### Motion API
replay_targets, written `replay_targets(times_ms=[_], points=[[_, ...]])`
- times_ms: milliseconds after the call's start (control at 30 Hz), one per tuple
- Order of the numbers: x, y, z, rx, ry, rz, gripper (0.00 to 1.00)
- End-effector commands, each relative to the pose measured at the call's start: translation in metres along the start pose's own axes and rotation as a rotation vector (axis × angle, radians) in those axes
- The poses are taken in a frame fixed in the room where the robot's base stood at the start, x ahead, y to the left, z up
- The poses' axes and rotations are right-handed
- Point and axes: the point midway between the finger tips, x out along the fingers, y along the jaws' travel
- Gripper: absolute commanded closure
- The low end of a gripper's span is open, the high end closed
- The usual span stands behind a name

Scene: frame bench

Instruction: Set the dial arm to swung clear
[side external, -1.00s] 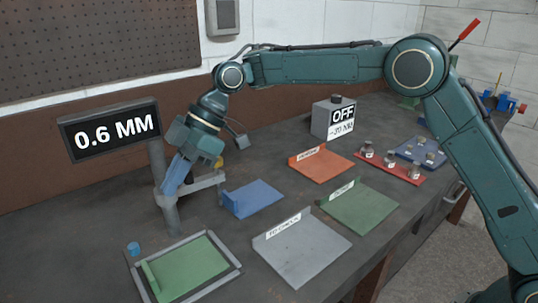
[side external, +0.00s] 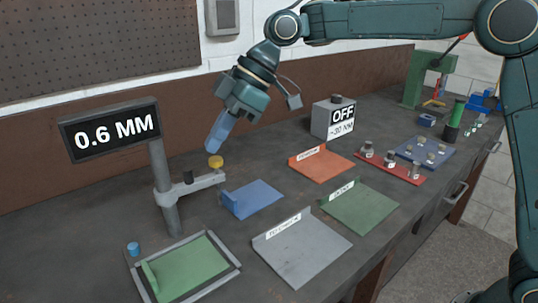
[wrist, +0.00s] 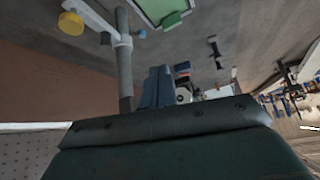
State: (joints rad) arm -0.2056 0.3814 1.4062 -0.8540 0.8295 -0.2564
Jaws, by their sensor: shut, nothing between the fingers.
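The dial arm (side external: 204,183) is a grey bar that reaches out to the right from a grey post (side external: 170,205). A yellow knob (side external: 215,161) sits at its outer end and a small black piece (side external: 188,177) nearer the post. In the wrist view the yellow knob (wrist: 71,23) and the post (wrist: 125,60) show at upper left. My gripper (side external: 212,148) has its blue fingers shut and empty. It is raised, and its tips appear just above the yellow knob in the side view; I cannot tell the exact gap.
A display reading 0.6 MM (side external: 108,132) stands on the post. A framed green plate (side external: 190,270) lies in front of it, with a blue peg (side external: 133,249) beside it. Blue (side external: 255,198), grey (side external: 305,250), orange (side external: 322,166) and green (side external: 362,208) trays lie to the right.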

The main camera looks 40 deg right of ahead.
Motion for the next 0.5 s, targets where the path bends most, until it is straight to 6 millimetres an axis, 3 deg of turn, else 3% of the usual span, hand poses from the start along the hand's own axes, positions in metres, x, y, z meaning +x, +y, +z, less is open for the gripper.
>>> replay_targets(times_ms=[500], points=[[-0.049, -0.019, 0.030, 0.170, -0.027, 0.113, 1.00]])
